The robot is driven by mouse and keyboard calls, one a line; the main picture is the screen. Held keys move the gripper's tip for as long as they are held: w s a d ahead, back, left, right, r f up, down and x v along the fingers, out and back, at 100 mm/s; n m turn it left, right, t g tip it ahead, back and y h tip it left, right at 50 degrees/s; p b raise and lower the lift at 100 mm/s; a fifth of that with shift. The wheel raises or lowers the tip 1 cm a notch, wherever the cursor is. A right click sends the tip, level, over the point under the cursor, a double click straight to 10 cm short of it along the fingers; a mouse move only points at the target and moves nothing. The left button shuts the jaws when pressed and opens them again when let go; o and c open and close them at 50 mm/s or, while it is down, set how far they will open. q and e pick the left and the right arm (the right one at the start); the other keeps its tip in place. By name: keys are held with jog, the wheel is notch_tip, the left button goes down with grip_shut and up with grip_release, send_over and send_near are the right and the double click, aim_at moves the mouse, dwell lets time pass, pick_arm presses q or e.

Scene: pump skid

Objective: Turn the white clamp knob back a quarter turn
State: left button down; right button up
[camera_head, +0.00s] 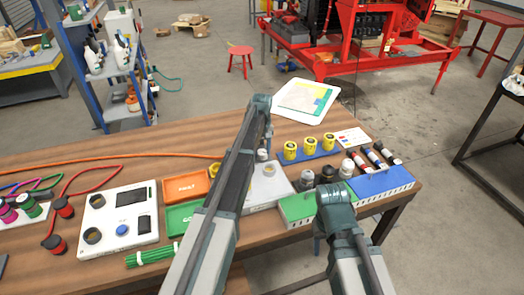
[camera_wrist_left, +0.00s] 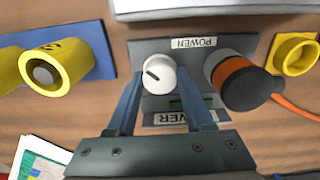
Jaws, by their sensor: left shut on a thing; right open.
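The white knob (camera_wrist_left: 157,70) has a dark pointer line slanting on its face. It sits on a grey panel (camera_wrist_left: 150,47) marked POWER. In the left wrist view the fingers of my left gripper (camera_wrist_left: 160,84) stand on either side of the knob and are shut on it. In the head view my left gripper (camera_head: 263,148) points down behind my left arm, and the knob is mostly hidden there. My right gripper (camera_head: 320,238) is open and low by the green block, largely hidden under its wrist.
A black and orange plug (camera_wrist_left: 243,82) with an orange cable stands right beside the knob. Yellow cylinders (camera_head: 290,149) stand on a blue strip behind. A green block (camera_head: 296,209), a blue block (camera_head: 380,183) and orange (camera_head: 187,188) and green trays are close by.

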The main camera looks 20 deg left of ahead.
aim_at(262, 152)
pick_arm(q)
jog(key=shift+c, duration=1.4)
grip_release()
notch_tip(262, 152, up, 14)
jog(key=p, duration=1.4)
jog(key=shift+f, duration=0.1)
jog(key=s+d+m, duration=0.3)
jog(key=s+d, duration=0.2)
jog(key=s, duration=0.7)
jog(key=s+d+m, duration=0.4)
jog(key=s+d, duration=0.2)
jog(key=s, duration=0.6)
jog(key=s+d+m+y, duration=0.1)
jog(key=s+d+m, duration=0.2)
jog(key=s, duration=0.9)
jog(key=d, duration=0.2)
jog(key=shift+d+m, duration=0.3)
jog(key=shift+m, duration=0.1)
